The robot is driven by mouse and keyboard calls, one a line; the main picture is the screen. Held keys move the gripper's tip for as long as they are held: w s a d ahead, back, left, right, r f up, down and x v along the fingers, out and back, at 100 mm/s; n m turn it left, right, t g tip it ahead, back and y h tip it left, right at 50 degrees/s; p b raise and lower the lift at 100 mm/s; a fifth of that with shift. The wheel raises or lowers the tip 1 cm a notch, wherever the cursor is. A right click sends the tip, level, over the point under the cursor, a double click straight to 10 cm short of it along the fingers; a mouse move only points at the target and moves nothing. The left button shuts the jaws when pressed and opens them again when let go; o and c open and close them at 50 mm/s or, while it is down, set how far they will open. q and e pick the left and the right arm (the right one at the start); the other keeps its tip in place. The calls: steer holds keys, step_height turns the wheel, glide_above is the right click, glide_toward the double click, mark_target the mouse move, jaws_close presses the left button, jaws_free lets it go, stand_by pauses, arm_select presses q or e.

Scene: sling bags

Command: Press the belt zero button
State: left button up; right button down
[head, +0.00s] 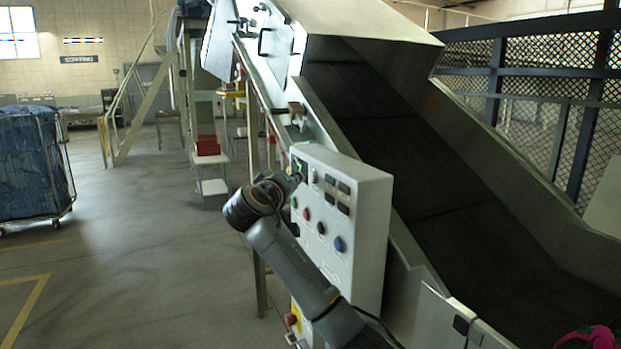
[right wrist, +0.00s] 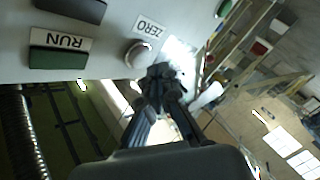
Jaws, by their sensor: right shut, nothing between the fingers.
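The grey control panel (head: 362,225) stands beside the conveyor belt and carries several coloured buttons and small displays. In the right wrist view, the round white button (right wrist: 139,54) sits next to a label (right wrist: 150,26) reading ZERO. My right gripper (right wrist: 163,76) is shut and empty, its fingertips just to the lower right of the white button; I cannot tell whether they touch it. In the head view my right gripper (head: 294,180) is at the panel's upper left and covers part of its face. My left gripper is not in view.
A RUN label (right wrist: 62,40) with a dark green window below it is on the panel. The dark conveyor belt (head: 425,160) slopes behind the panel. A cage cart of blue bags (head: 32,165) stands at far left. The floor between is clear.

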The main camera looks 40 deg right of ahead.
steer(key=shift+d, duration=0.1)
stand_by(0.3)
steer(key=shift+s+d, duration=0.1)
steer(key=shift+d, duration=0.25)
steer(key=shift+s+d, duration=0.15)
steer(key=shift+d, duration=0.35)
stand_by(0.8)
steer(key=shift+a, duration=0.1)
steer(key=shift+w+a, duration=0.2)
steer(key=shift+a, duration=0.55)
steer(key=shift+w+a, duration=0.2)
steer(key=shift+a, duration=0.6)
steer(key=shift+w+a, duration=0.2)
steer(key=shift+a, duration=0.6)
steer(key=shift+w+a, duration=0.2)
steer(key=shift+a, duration=0.6)
